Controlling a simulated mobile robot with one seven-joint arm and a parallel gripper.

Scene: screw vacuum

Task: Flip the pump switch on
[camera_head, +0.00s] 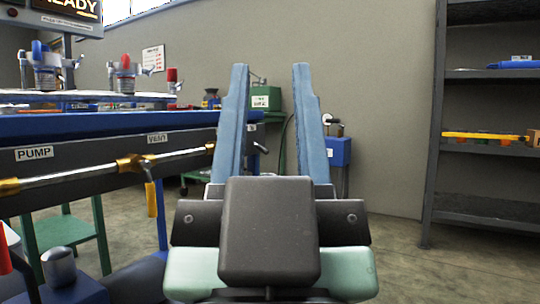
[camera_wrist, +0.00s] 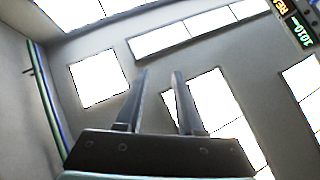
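A "PUMP" label (camera_head: 35,153) is on the dark front panel of the blue-topped bench (camera_head: 90,124) at the left in the head view. No switch can be clearly made out beside that label. A "VENT" label (camera_head: 157,138) is farther right on the panel, above a metal pipe with a yellow-handled valve (camera_head: 150,198). My gripper (camera_head: 270,68) is open and empty, its two blue fingers pointing up, to the right of the bench panel and apart from it. In the wrist view, my gripper (camera_wrist: 160,73) faces bright windows and the ceiling.
A screen reading "READY" (camera_head: 75,10) stands at the upper left. Red- and blue-topped parts (camera_head: 45,70) are on the bench. A red rod (camera_head: 4,250) shows at the left edge. A dark shelf rack (camera_head: 440,130) stands at the right. Open floor lies between rack and gripper.

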